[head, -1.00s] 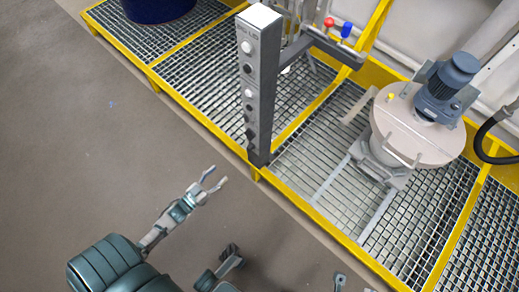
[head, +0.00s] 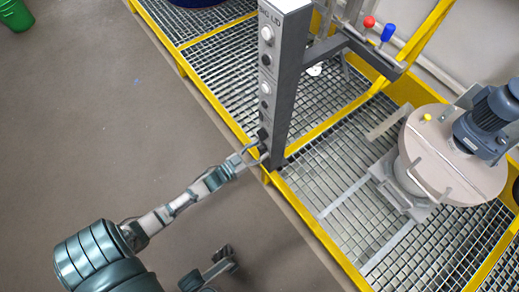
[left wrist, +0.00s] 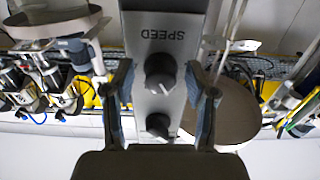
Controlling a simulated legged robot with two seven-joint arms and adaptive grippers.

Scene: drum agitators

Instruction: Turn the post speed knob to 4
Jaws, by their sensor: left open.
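The grey control post (head: 284,80) stands at the platform's front edge, with white and dark controls down its face. My left gripper (head: 256,156) is open at the lower end of this face. In the left wrist view, the upside-down word SPEED (left wrist: 163,33) is printed above a dark round knob (left wrist: 160,72) with a pale pointer line. A second dark knob (left wrist: 158,126) sits below it, partly hidden by my gripper's body. The open fingers (left wrist: 160,103) flank the post face, one on each side. I cannot tell whether they touch it. No scale numbers are readable.
Yellow-framed grating (head: 330,170) lies behind the post. A mixer drum with a beige lid (head: 455,165) and blue motor stands at right. Red (head: 369,22) and blue (head: 388,32) handles sit on a bar behind the post.

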